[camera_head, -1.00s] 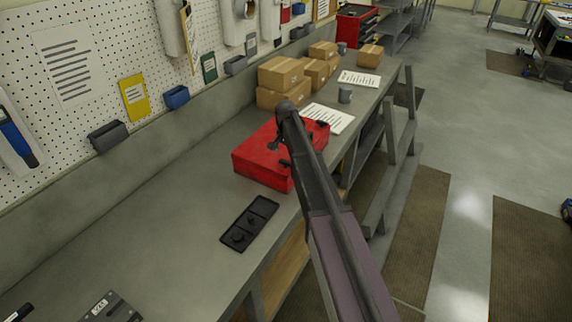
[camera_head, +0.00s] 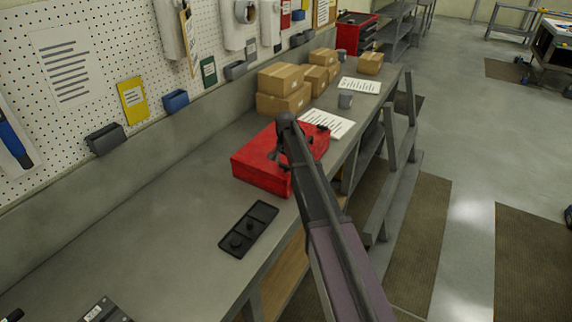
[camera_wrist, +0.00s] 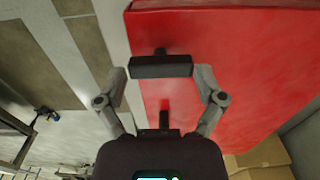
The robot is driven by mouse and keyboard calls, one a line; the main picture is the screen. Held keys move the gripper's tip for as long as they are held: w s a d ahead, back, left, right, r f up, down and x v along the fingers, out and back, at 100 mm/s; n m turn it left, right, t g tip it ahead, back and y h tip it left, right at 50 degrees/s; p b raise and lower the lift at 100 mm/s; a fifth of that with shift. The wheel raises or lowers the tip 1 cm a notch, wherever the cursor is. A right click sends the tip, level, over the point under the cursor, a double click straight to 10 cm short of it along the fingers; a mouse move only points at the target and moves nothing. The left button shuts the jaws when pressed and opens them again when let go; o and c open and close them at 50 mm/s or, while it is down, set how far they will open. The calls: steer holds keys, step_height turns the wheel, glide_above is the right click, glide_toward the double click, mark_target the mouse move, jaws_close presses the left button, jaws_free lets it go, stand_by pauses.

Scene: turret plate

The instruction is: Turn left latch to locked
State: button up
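A red case (camera_head: 262,168) lies on the workbench, and its red surface (camera_wrist: 240,70) fills much of the wrist view. A dark bar-shaped latch (camera_wrist: 160,67) stands out against the red surface near the case's edge. My gripper (camera_wrist: 161,74) has its two fingers apart, one beside each end of this bar. Whether they touch it I cannot tell. A second dark stub (camera_wrist: 164,118) shows nearer the gripper body. In the head view my arm covers part of the case and my gripper (camera_head: 280,157) is small and dark. Another dark fitting (camera_head: 322,128) shows at the case's far right.
A black tray (camera_head: 265,213) with round dark pieces lies in front of the case. The bench (camera_head: 150,210) is clear to the left.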

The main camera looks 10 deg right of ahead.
steer(key=c, duration=0.4)
steer(key=shift+n, duration=0.5)
steer(key=n, duration=0.6)
steer(key=shift+n, duration=0.3)
steer(key=n, duration=0.5)
steer(key=shift+s, duration=0.1)
steer(key=n, duration=0.5)
steer(key=shift+n, duration=0.3)
